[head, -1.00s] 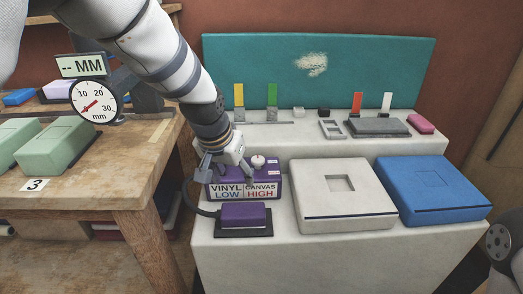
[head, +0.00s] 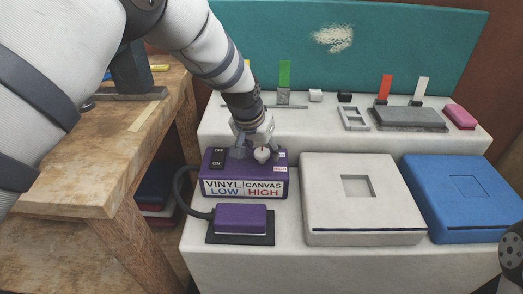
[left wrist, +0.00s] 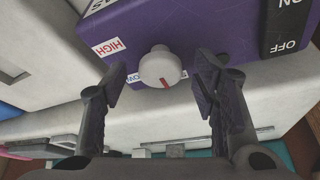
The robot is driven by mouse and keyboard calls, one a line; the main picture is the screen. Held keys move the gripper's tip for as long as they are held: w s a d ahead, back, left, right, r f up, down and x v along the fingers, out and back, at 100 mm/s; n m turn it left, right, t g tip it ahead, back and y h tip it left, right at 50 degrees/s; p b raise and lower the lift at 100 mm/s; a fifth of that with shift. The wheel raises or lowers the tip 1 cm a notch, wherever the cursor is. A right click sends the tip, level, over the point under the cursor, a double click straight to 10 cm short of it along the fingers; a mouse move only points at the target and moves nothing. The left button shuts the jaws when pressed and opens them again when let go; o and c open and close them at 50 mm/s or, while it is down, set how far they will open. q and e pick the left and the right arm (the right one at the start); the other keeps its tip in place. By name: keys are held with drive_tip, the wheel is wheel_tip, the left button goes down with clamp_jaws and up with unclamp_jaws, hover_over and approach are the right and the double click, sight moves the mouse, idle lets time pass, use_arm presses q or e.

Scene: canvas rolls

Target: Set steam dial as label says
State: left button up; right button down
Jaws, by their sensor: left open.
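The purple steam box (head: 222,184) stands on the pale bench. Its front label (head: 243,188) reads VINYL LOW, in blue, and CANVAS HIGH, in red. The white dial knob (head: 262,156) is on its top, right of the black ON/OFF switch (head: 217,159). My left gripper (head: 254,154) is open at the knob. In the left wrist view, the knob (left wrist: 159,67) with a red pointer line lies between the open fingers (left wrist: 158,88), with no clear contact. A red HIGH tag (left wrist: 108,47) and a partly hidden blue tag (left wrist: 139,75) are beside it.
A purple block (head: 240,217) lies on a dark pad before the box, joined by a cable. A white case (head: 325,215) and a blue case (head: 455,195) stand to the right. Small tools and a grey block (head: 408,119) lie on the raised shelf behind.

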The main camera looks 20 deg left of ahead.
use_arm(q)
drive_tip(key=shift+w, duration=0.1)
drive_tip(key=shift+c, duration=0.6)
drive_tip(key=c, duration=1)
